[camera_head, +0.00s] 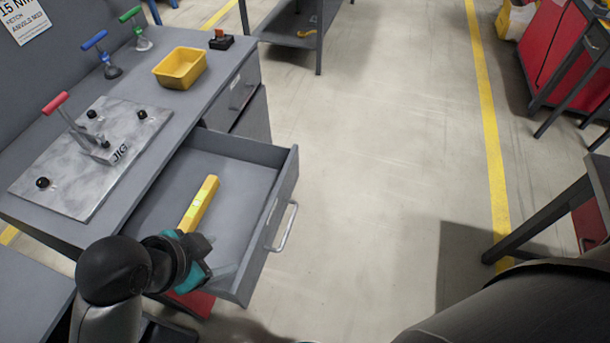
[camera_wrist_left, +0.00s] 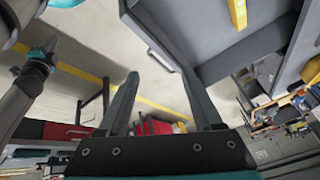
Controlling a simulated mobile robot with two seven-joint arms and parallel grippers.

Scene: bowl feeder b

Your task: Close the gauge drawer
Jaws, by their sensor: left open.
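The gauge drawer (camera_head: 284,205) stands pulled out from the grey workbench, with a silver bar handle (camera_head: 282,228) on its front panel. A yellow bar-shaped gauge (camera_head: 200,203) lies inside it. My left gripper (camera_head: 226,275) is at the near end of the drawer, close to its near front corner; whether it touches cannot be told. In the left wrist view its two fingers (camera_wrist_left: 160,78) are apart with nothing between them, and the drawer handle (camera_wrist_left: 147,32) lies just beyond. A dark and teal part of my right arm (camera_wrist_left: 36,68) shows there; its jaws are unclear.
The bench top carries a metal jig plate (camera_head: 60,178), a yellow bin (camera_head: 180,68), and green- and blue-handled clamps. A closed drawer (camera_head: 243,85) is farther along the bench. The floor (camera_head: 370,150) right of the drawer is clear. A dark table (camera_head: 545,220) stands at right.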

